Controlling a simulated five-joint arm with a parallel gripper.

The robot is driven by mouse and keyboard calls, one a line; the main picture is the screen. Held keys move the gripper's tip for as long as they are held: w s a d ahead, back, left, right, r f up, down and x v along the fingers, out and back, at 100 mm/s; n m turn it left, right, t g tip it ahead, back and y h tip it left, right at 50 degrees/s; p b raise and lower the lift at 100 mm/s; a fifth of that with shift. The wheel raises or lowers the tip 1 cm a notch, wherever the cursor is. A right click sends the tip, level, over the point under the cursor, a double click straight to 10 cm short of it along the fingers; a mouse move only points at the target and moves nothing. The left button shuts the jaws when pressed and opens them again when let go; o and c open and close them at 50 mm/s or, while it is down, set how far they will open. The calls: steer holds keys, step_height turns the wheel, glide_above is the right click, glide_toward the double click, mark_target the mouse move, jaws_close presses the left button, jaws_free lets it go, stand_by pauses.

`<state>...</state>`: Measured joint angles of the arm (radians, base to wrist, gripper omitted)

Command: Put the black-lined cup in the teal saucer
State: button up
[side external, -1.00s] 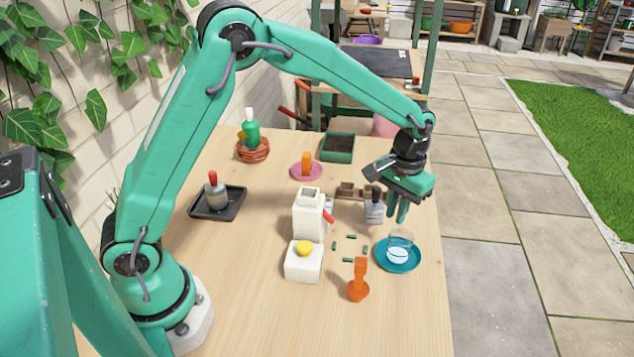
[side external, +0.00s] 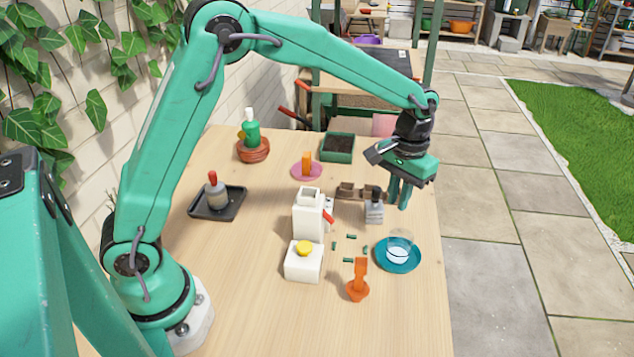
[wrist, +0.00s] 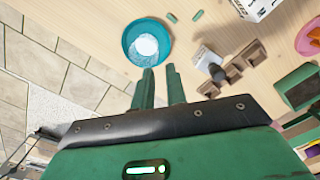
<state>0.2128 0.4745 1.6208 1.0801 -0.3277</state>
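A clear cup (side external: 399,243) with white contents stands in the teal saucer (side external: 416,259) at the table's right side. In the wrist view the cup (wrist: 147,46) lies inside the rim of the saucer (wrist: 128,40). I cannot make out a black line on it. My gripper (side external: 398,203) is above and behind the saucer, clear of the cup. In the wrist view my gripper (wrist: 160,70) shows two fingers apart with nothing between them.
A grey-white block with a dark knob (side external: 374,212) stands by a brown wooden rack (side external: 350,190) behind the saucer. Small green pieces (side external: 351,237) lie left of it.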

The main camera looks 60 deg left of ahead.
steer(key=s+a+r+t, duration=0.3)
steer(key=s+a+r, duration=0.3)
steer(key=s+r, duration=0.45)
steer(key=s+a+r+m+t, duration=0.1)
steer(key=s+a+t, duration=0.2)
steer(key=s, duration=1.1)
steer(key=shift+s+a, duration=0.15)
steer(key=shift+a, duration=0.45)
